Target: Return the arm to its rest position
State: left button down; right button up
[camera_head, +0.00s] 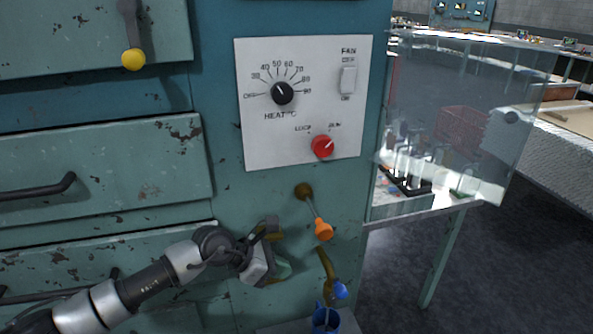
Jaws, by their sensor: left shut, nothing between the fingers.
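My left arm comes in from the lower left, and my left gripper (274,250) is in front of the teal cabinet, below the control panel. Its fingers are shut with nothing between them. It is to the left of an orange-handled valve (322,230) and apart from it. My right gripper is not in view.
The white panel (260,140) carries a black heat knob (282,93), a red knob (322,146) and a fan switch (348,80). A blue-handled tap (340,290) is above a blue cup (326,320). A glass-sided case (450,130) stands right. Drawers (100,165) are left.

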pick_arm(q)
jog(key=s+d+r+n+t+h, duration=0.55)
jog(key=d+r+n+h, duration=0.2)
jog(key=n, duration=0.25)
jog(key=s+a+f+n+t+y, duration=0.1)
jog(key=a+n+t+y, duration=0.5)
jog(key=n, duration=0.7)
jog(key=s+a+f+n+t+y, duration=0.15)
jog(key=a+n+t+y, duration=0.25)
jog(key=a+n+y, duration=0.6)
jog(key=s+a+f+n+g+y, duration=0.25)
jog(key=s+f+n+g, duration=0.35)
jog(key=n, duration=0.4)
jog(key=s+a+f+n+g+h, duration=0.1)
jog(key=s+a+f+n+g, duration=0.15)
jog(key=s+f+g, duration=0.45)
jog(key=s+a+f+n+g, duration=0.1)
jog(key=s+f+n+g, duration=0.15)
jog(key=s, duration=0.75)
notch_tip(320, 180, down, 23)
jog(key=s+g+p, duration=0.1)
jog(key=s+p, duration=0.1)
jog(key=p, duration=0.2)
jog(key=s+a+f+g+p, duration=0.1)
jog(key=s+a+f+p, duration=0.1)
jog(key=s+f, duration=1)
jog(key=s+a, duration=0.1)
jog(key=s, duration=0.2)
jog(key=shift+f, duration=0.2)
